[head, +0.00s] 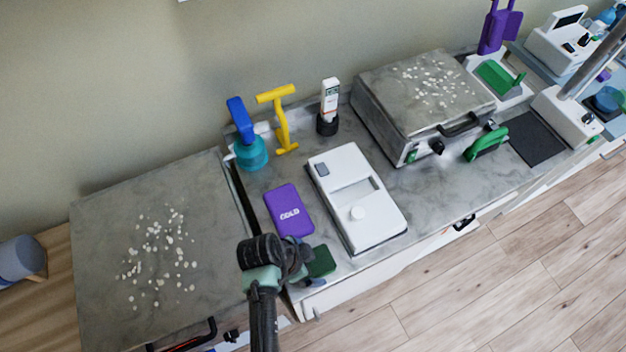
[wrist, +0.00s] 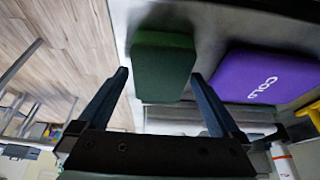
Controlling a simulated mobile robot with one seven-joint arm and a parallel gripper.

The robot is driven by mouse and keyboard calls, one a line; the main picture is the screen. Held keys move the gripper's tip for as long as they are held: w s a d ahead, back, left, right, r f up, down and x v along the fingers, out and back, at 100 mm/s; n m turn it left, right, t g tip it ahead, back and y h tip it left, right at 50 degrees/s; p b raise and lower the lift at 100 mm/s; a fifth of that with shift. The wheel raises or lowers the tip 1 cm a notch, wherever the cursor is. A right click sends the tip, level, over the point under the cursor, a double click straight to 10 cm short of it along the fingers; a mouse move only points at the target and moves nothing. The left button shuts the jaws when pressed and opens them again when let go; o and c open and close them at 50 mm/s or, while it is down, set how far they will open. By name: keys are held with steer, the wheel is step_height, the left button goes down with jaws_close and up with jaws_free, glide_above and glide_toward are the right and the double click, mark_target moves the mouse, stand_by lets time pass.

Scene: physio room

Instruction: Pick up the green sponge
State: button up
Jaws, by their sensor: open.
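The green sponge (head: 321,262) is a dark green block on the grey marbled counter (head: 425,205), near its front edge. My arm partly hides it in the head view. In the wrist view the sponge (wrist: 163,62) lies ahead of my gripper (wrist: 159,78). The two fingers are open, one to each side of the sponge's near end, with a gap on both sides. Nothing is held. I cannot tell how far the fingertips are above the counter.
A purple cold pack (head: 289,210) lies close behind the sponge; it also shows right of it in the wrist view (wrist: 268,77). A white device (head: 356,197) stands to the right. A teal spray bottle (head: 250,150) and yellow tool (head: 281,118) stand at the back.

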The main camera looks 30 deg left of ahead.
mark_target(310, 265)
steer(key=c, duration=1.2)
steer(key=shift+o, duration=0.2)
step_height(310, 265, up, 11)
steer(key=shift+f+b, duration=0.2)
steer(key=shift+b, duration=0.15)
steer(key=o, duration=0.7)
steer(key=c, duration=0.6)
steer(key=shift+s+f, duration=0.1)
